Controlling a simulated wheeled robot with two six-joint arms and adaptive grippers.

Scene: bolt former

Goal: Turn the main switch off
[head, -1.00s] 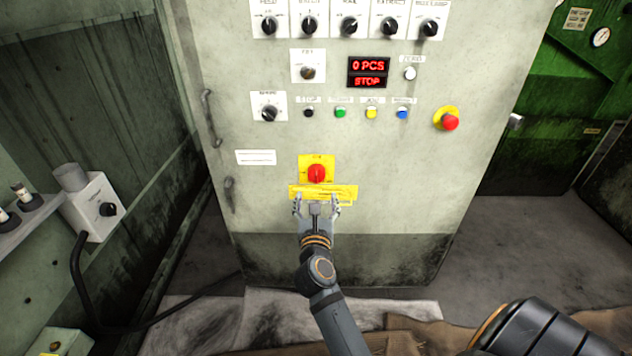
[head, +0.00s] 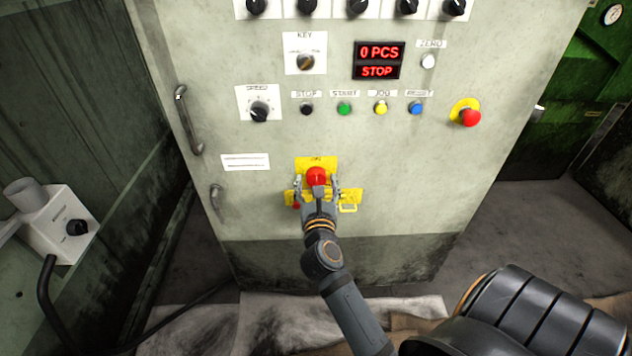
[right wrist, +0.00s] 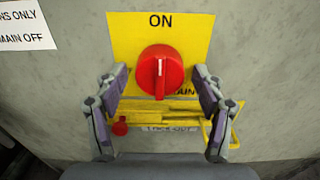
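The main switch is a red rotary knob (head: 316,177) on a yellow plate (head: 316,162) low on the cabinet front. In the right wrist view the knob (right wrist: 160,72) has its white mark upright, pointing to the word ON on the plate (right wrist: 195,35). My right gripper (head: 317,183) is at the switch, in front of the cabinet. In the right wrist view its two fingers (right wrist: 160,88) are spread wide, one on each side of the knob, with gaps between them and it. My left gripper is not in view.
A yellow bracket with a looped handle (right wrist: 215,128) and a small red knob (right wrist: 120,128) sits just below the switch, behind my fingers. A red emergency button (head: 471,117) is up to the right. A door handle (head: 188,120) is at the left.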

